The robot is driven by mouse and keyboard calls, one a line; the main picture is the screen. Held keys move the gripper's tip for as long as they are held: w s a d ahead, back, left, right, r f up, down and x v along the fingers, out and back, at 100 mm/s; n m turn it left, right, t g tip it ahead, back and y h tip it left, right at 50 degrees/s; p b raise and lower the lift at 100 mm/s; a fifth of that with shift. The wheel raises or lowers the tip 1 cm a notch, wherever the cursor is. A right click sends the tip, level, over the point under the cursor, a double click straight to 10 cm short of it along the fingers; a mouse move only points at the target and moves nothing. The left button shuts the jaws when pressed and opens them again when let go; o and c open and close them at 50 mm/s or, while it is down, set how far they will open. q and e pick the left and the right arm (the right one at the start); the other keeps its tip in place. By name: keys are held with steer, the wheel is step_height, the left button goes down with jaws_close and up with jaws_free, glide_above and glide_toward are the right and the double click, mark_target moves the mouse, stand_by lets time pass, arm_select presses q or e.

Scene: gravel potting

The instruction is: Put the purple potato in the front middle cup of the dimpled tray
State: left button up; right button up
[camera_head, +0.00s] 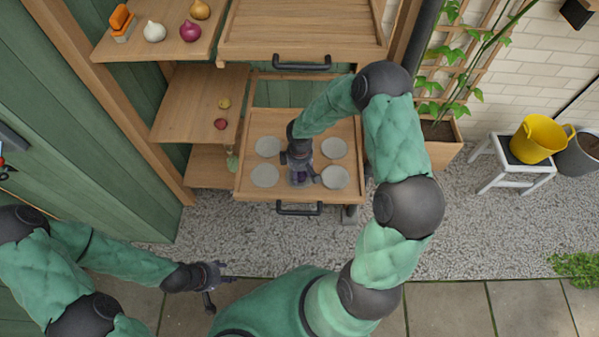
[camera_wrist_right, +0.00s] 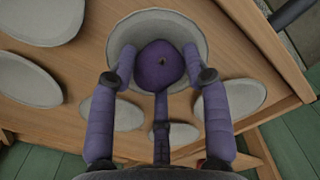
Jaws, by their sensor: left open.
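The purple potato (camera_wrist_right: 161,66) is round and dark, between the fingers of my right gripper (camera_wrist_right: 160,70) in the right wrist view. The fingers press in on its sides, shut on it. A pale round cup (camera_wrist_right: 118,36) lies directly behind the potato; whether the potato touches it I cannot tell. In the head view my right gripper (camera_head: 299,179) points down over the front middle of the dimpled tray (camera_head: 245,190) and hides the cup there and the potato. My left gripper (camera_head: 212,288) is open and empty, low at the left, away from the tray.
Other pale cups show beside the gripper, front left (camera_head: 264,175) and front right (camera_head: 335,177). A black handle (camera_head: 298,209) is at the tray's front. Shelves on the left hold an onion (camera_head: 190,31), garlic (camera_head: 154,31) and other vegetables. A yellow bucket (camera_head: 536,140) stands right.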

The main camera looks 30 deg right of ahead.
steer(key=o, duration=0.4)
steer(key=shift+r, duration=0.1)
steer(key=shift+r+p, duration=0.25)
steer(key=shift+p, duration=0.05)
step_height(320, 180, up, 11)
steer(key=p, duration=0.5)
steer(key=s+a+f+m+y, duration=0.1)
steer(key=s+a+f, duration=0.1)
steer(key=a, duration=0.2)
steer(key=s+a+f+m+y, duration=0.1)
steer(key=s+a+f, duration=0.1)
steer(key=a+f, duration=0.1)
steer(key=s+a+f+m+y, duration=0.1)
steer(key=s+a+f, duration=0.1)
steer(key=a+f, duration=0.1)
steer(key=shift+s+a+f+m, duration=0.1)
steer(key=shift+s+a+m, duration=0.05)
steer(key=shift+a, duration=0.3)
steer(key=shift+s+a+f+m, duration=0.1)
steer(key=shift+s+a+m, duration=0.05)
steer(key=shift+a, duration=0.3)
steer(key=s+a+f+m, duration=0.1)
steer(key=s+a+m, duration=0.1)
steer(key=s, duration=0.1)
steer(key=s+a+f+m, duration=0.2)
steer(key=s, duration=0.2)
steer(key=s+a+f+m+y, duration=0.1)
steer(key=s+a+f+m, duration=0.1)
steer(key=s, duration=0.1)
steer(key=shift+s+f, duration=0.2)
